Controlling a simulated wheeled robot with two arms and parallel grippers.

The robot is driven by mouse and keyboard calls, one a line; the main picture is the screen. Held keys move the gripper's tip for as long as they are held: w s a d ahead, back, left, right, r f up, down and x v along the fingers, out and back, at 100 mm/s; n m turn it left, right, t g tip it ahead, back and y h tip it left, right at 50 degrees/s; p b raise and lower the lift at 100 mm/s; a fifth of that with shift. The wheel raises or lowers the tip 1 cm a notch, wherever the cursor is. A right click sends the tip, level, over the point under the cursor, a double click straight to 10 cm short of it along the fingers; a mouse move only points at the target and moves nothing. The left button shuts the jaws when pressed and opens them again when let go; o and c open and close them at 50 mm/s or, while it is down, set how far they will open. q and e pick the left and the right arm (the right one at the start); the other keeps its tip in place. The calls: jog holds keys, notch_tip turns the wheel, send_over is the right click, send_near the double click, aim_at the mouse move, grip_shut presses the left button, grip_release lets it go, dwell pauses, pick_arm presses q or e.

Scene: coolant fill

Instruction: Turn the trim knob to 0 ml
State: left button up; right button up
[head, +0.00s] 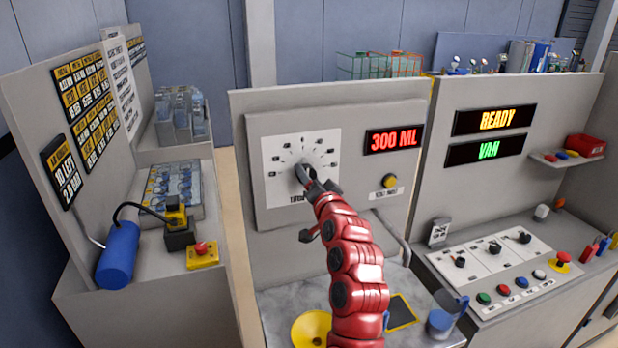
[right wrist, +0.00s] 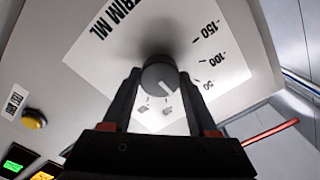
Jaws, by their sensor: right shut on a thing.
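The grey trim knob (head: 302,172) sits on a white dial plate (head: 273,160) with marks around it, on the middle panel. It also shows in the right wrist view (right wrist: 159,74), where the marks -150, -100 and -50 are readable on the plate. My right gripper (head: 308,182) is shut on the knob; in the right wrist view its dark fingers (right wrist: 157,92) stand one on each side of it. A short white line shows on the knob's face. The red display (head: 394,139) beside the dial reads 300 ML. My left gripper is not in view.
A yellow button (head: 389,181) is right of the dial. Below stand a yellow funnel-like dish (head: 311,329) and a blue jug (head: 447,315). The right panel has displays reading READY (head: 494,120) and VAN. A blue cylinder (head: 118,254) is at left.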

jog(key=o, duration=1.4)
jog(key=shift+c, duration=0.2)
jog(key=p+v, duration=1)
jog(key=v, duration=0.7)
jog(key=shift+s, duration=0.15)
jog(key=shift+d, duration=0.1)
